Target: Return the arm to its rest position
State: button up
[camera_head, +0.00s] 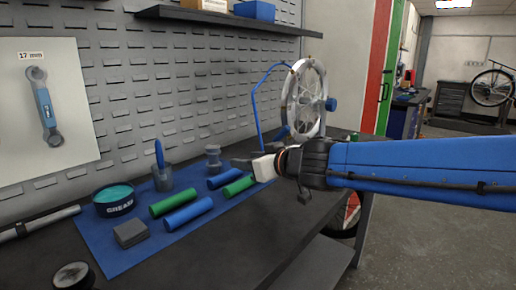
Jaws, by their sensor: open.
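My arm (425,172) is blue with a black wrist and reaches in from the right edge, stretched level over the workbench. My gripper (240,163) points left, above the right part of the blue mat. Its jaws are small in this view and I see nothing held in them. Below and just left of it lie a blue grip (225,179) and a green grip (239,186). I cannot tell how high above them the gripper is. The wrist hides part of the bench behind it.
On the blue mat (100,245) are a grease tin (113,201), a grey block (130,233), a cup (163,180), and more green (173,202) and blue (189,214) grips. Open floor (440,240) lies at the right.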

jog(key=d+m+h, duration=0.1)
jog(key=d, duration=0.3)
jog(key=d+m+t+h, duration=0.1)
jog(key=d+h, duration=0.1)
jog(key=d, duration=0.3)
jog(key=d+f+m+h, duration=0.1)
jog(key=d, duration=0.4)
jog(key=shift+s+m+t+h, duration=0.3)
jog(key=shift+s+m+h, duration=0.05)
jog(key=shift+m+h, duration=0.05)
jog(key=s+d+f+m+g+h, duration=0.1)
jog(key=s+d+f+m+h, duration=0.15)
jog(key=d, duration=0.35)
jog(key=s+d+f+m+g+h, duration=0.1)
jog(key=s+d+f+h, duration=0.1)
jog(key=s+d, duration=0.35)
jog(key=s+d+f+g, duration=0.3)
jog(key=s+f, duration=0.4)
jog(key=s, duration=0.1)
jog(key=s+d+f+g, duration=0.3)
jog(key=s+f, duration=0.5)
jog(key=s, duration=0.1)
jog(key=shift+m, duration=0.45)
jog(key=shift+y, duration=0.25)
